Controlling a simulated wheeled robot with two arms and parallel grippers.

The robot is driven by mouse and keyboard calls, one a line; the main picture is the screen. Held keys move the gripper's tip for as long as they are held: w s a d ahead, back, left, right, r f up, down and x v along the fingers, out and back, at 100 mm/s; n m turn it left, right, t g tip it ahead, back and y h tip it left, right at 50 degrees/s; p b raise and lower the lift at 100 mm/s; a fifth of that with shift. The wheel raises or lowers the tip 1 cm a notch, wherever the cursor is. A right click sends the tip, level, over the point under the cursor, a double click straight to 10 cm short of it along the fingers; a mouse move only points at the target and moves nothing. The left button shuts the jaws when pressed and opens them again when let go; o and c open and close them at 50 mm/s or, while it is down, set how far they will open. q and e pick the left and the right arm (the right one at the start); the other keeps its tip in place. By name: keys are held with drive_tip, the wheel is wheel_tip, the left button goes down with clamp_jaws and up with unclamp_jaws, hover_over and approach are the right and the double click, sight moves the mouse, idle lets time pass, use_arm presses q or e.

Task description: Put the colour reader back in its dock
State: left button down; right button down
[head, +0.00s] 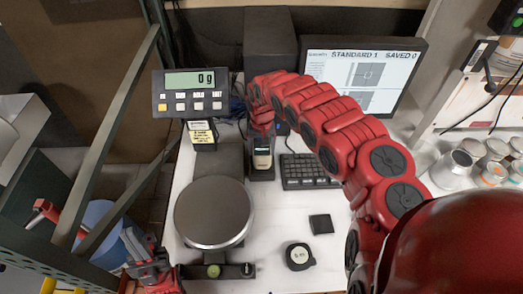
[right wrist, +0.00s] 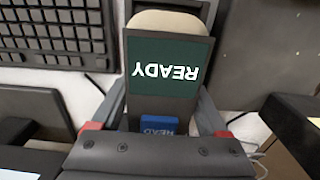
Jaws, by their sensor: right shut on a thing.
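In the right wrist view the reader (right wrist: 162,65) shows READY upside down, with a blue READ button below. My right gripper (right wrist: 155,128) is shut on it, one finger along each side. In the head view my right arm hides part of that gripper. A dark dock (head: 262,174) is under the reader's lower end; I cannot tell whether the reader is fully seated. My left gripper (head: 142,246) is at the lower left, beside the scale, empty and seemingly open.
A scale with a round pan (head: 214,212) and a display (head: 190,93) reading 0 g stands left of the dock. A keyboard (head: 308,171) is close on the right, below a monitor (head: 362,75). A black square (head: 321,224) and a round tape measure (head: 299,256) lie in front.

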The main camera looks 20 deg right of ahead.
drive_tip(key=shift+f, duration=0.2)
drive_tip(key=shift+s+a+f+b, duration=0.15)
drive_tip(key=shift+s+f+b, duration=0.15)
drive_tip(key=shift+s+b, duration=0.2)
unclamp_jaws()
drive_tip(key=shift+f, duration=0.15)
drive_tip(key=shift+r+p, duration=0.45)
drive_tip(key=r+p, duration=0.4)
drive_tip(key=r, duration=0.1)
drive_tip(key=r+p, duration=0.2)
drive_tip(key=r, duration=0.1)
drive_tip(key=shift+w+r, duration=0.1)
drive_tip(key=shift+w, duration=0.3)
wheel_tip(320, 180, up, 3)
drive_tip(key=shift+s+r, duration=0.1)
drive_tip(key=shift+r, duration=0.1)
drive_tip(key=shift+w+r, duration=0.2)
drive_tip(key=shift+r, duration=0.25)
drive_tip(key=shift+s, duration=0.1)
